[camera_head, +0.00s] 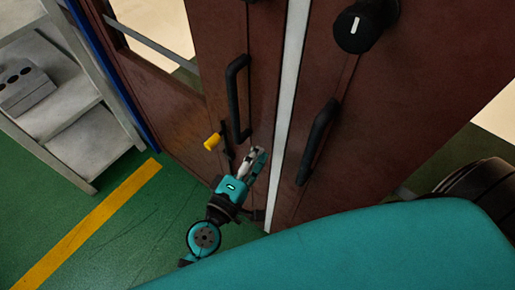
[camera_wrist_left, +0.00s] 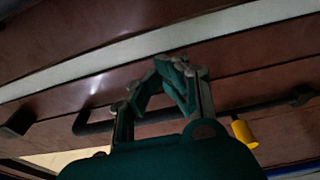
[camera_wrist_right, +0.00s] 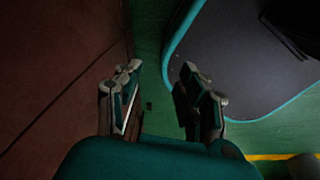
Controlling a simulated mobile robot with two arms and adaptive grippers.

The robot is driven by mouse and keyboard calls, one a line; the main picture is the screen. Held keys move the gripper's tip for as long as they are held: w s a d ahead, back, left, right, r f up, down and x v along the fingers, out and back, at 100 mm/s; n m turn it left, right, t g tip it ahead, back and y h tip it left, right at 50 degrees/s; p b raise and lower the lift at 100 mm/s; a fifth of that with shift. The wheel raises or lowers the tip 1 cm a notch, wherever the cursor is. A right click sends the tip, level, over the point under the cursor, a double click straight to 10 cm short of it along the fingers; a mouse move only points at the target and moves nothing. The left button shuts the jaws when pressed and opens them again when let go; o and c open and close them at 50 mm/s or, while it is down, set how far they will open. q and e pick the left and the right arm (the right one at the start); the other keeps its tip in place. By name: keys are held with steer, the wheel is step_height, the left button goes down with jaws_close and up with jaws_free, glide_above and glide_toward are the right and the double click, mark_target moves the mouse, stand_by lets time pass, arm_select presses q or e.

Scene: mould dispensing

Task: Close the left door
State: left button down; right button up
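The left door (camera_head: 203,115) is reddish brown, with a black bar handle (camera_head: 235,98) and a yellow knob (camera_head: 212,142) low on it. A pale vertical strip (camera_head: 289,88) runs between it and the right door (camera_head: 390,120), which has its own black handle (camera_head: 317,143). My left gripper (camera_head: 257,158) is in front of the left door, below and right of its handle. In the left wrist view its fingertips (camera_wrist_left: 174,66) meet, with nothing seen between them; contact with the door cannot be told. My right gripper (camera_wrist_right: 160,76) is open and empty, beside a brown surface.
A grey metal shelf (camera_head: 85,135) with a grey box (camera_head: 25,88) stands at the left. The green floor (camera_head: 130,230) with a yellow line (camera_head: 90,222) is clear in front of it. A black round part (camera_head: 365,25) sits at the top of the right door.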

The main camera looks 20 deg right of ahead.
arm_select(q)
steer(key=s+a+b, duration=0.1)
steer(key=s, duration=0.7)
steer(key=shift+a+f+b, duration=0.2)
steer(key=shift+a+b, duration=0.05)
steer(key=shift+b, duration=0.15)
arm_select(e)
steer(key=shift+w+d+f, duration=0.25)
steer(key=shift+f, duration=0.3)
steer(key=shift+w+d+f, duration=0.2)
steer(key=shift+f, duration=0.35)
arm_select(q)
steer(key=shift+w, duration=0.1)
steer(key=a+f+m+g+y, duration=0.1)
steer(key=a+f+m+y, duration=0.3)
steer(key=f, duration=0.8)
steer(key=s+a+f+g+y, duration=0.15)
steer(key=a+f, duration=0.45)
steer(key=f, duration=0.6)
steer(key=a+f+m+g+y, duration=0.1)
steer(key=a+f+g+y, duration=0.3)
steer(key=f, duration=0.9)
steer(key=s+a+f+m+g+y, duration=0.3)
steer(key=s+a+f+m+y, duration=0.2)
steer(key=s+a+f, duration=1.2)
steer(key=s+a, duration=0.2)
steer(key=a, duration=0.2)
steer(key=shift+s, duration=0.35)
arm_select(e)
steer(key=shift+a, duration=0.25)
